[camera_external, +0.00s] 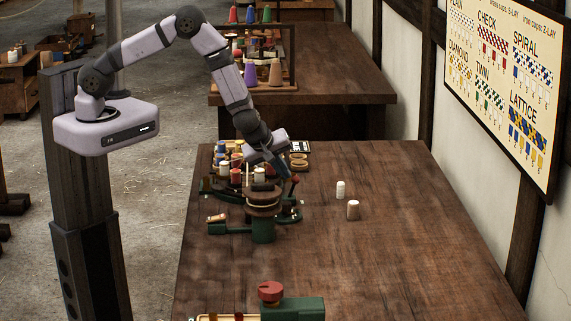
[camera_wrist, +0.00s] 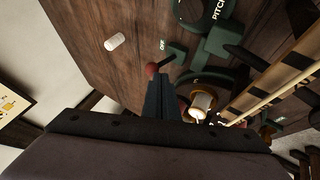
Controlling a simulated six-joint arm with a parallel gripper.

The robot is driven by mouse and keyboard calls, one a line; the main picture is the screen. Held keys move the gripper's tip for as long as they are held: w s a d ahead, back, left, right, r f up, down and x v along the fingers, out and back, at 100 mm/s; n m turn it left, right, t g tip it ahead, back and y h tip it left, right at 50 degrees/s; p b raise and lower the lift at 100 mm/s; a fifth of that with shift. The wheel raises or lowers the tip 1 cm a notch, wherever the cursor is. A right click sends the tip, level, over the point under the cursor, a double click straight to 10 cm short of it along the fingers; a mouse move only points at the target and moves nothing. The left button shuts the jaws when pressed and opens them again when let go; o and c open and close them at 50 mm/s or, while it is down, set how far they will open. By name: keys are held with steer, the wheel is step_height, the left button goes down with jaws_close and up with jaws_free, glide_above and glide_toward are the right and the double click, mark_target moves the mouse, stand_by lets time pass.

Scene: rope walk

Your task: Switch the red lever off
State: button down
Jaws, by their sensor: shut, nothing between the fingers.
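The red lever's round knob (camera_wrist: 152,68) shows in the wrist view just beyond the tips of my gripper (camera_wrist: 156,80), beside a green bracket (camera_wrist: 172,53) with an "OFF" label. In the external view the red knob (camera_external: 295,179) is at the right side of the green rope machine (camera_external: 263,232). My gripper (camera_external: 286,174) points down there, shut and empty, very close to the knob. I cannot tell whether they touch. The lever's shaft is mostly hidden.
A white spool (camera_external: 341,190) and a tan spool (camera_external: 353,210) stand to the right on the table. Several coloured spools (camera_external: 225,168) crowd behind and left of the machine. Another green device with a red knob (camera_external: 270,291) is at the front. The table's right side is clear.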

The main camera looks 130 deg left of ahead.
steer(key=shift+w+a+r+p, duration=0.1)
steer(key=shift+w+a+p, duration=0.65)
steer(key=shift+w+p, duration=0.05)
steer(key=w+d+r+p, duration=0.2)
steer(key=w+r+p, duration=0.2)
steer(key=r, duration=0.4)
steer(key=shift+w+d+r+p, duration=0.15)
steer(key=shift+w+r+p, duration=0.15)
steer(key=shift+p, duration=0.6)
